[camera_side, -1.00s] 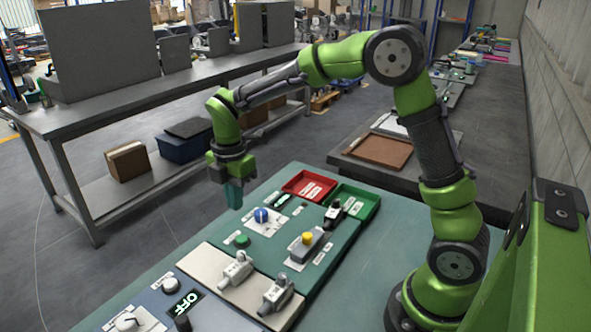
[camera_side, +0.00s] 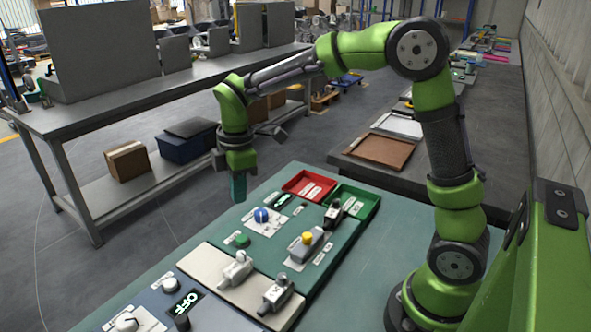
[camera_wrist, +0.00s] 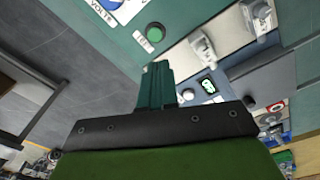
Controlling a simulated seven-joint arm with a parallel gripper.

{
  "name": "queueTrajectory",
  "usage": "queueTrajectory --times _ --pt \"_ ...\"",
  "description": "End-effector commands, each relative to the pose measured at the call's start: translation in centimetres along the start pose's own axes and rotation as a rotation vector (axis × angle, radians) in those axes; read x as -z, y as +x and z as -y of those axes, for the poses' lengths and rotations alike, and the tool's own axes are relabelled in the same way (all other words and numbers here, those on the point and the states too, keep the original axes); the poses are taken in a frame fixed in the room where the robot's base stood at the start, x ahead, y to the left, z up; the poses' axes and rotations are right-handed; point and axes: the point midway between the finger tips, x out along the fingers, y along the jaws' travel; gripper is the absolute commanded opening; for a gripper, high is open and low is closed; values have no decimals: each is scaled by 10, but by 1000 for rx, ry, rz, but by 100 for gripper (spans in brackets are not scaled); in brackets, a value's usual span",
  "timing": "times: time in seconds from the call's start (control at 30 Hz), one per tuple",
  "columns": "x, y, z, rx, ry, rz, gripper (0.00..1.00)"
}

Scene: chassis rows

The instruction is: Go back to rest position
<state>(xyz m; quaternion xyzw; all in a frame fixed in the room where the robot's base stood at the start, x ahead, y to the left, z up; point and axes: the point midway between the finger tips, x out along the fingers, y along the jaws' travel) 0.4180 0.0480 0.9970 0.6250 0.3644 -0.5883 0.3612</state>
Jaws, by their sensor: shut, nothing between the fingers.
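My gripper (camera_side: 239,187) hangs in the air in the side view, pointing down, at the far left edge of the control panel. Its teal fingers are together with nothing between them. In the wrist view the shut fingers (camera_wrist: 156,84) show over the panel's edge. The panel (camera_side: 333,254) carries a blue knob (camera_side: 261,215), a green button (camera_side: 241,240) and a yellow button (camera_side: 307,238). The green button also shows in the wrist view (camera_wrist: 155,33), just beyond the fingers. My gripper appears clear of the panel.
A red tray (camera_side: 309,185) and a green tray (camera_side: 358,203) sit at the panel's back. Grey connectors (camera_side: 237,269) and a display reading OFF (camera_side: 183,304) are nearer. A grey workbench (camera_side: 110,110) stands behind to the left. Bare green tabletop (camera_side: 390,240) lies right of the panel.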

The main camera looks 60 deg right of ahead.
Motion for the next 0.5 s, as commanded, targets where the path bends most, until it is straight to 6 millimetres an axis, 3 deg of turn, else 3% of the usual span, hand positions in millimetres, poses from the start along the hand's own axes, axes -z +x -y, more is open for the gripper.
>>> queueTrajectory --times 0.3,0.5 --pt "-48 -49 76 -81 915 -251 0" --pt "-78 -65 122 -62 1306 -463 0"
